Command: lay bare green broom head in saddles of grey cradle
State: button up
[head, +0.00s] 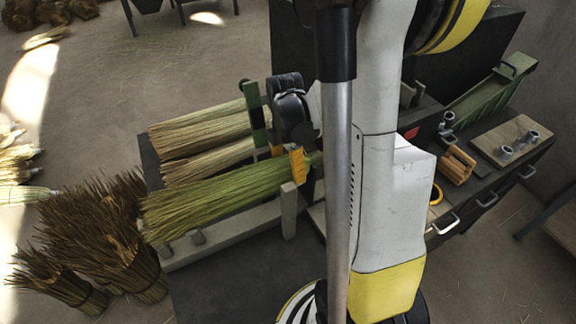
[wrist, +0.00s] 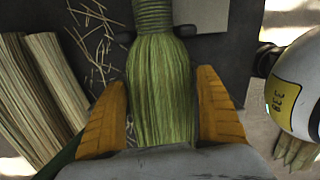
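The green broom head (head: 215,196) lies level in the head view, its bristles fanning to the left. My gripper (head: 290,160) has its orange fingers on either side of it near the bound end, seemingly shut on it. In the wrist view the green broom head (wrist: 162,90) runs between the orange fingers of my gripper (wrist: 162,100), its ribbed neck at the top. The grey cradle (head: 236,222), a long beam with upright posts, is just in front of and below the broom head. Whether the broom head touches the saddles I cannot tell; my arm hides part.
Two pale straw bundles (head: 195,132) lie behind the broom head. Brown bundles (head: 95,235) stand on the floor at left. A green trough (head: 490,95) and orange sticks (head: 457,165) are on the right of the bench. Loose straw (wrist: 95,40) is scattered beside the broom.

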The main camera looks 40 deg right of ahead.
notch_tip(320, 180, up, 12)
jog(key=shift+a, duration=0.15)
dwell(0.5)
